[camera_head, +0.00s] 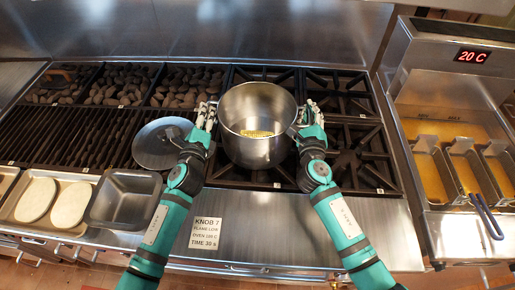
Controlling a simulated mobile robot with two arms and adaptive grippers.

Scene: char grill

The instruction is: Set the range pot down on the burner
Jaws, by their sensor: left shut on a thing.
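The range pot (256,148) is a steel pot with something yellow inside, upright over the black burners (352,157) in the middle of the head view. My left gripper (208,113) is at the pot's left side, shut on the pot. My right gripper (309,114) is at the pot's right side, by its handle; I cannot tell whether its fingers are closed. The pot hides the grate beneath it, so I cannot tell whether its base touches the burner.
A round grey lid (152,147) lies left of the pot, on the grill grate (75,137). A steel pan (122,198) and pale discs (73,204) are at the front left. A sign (205,232) is on the front panel. Fryer baskets (432,167) stand at right. The right burners look clear.

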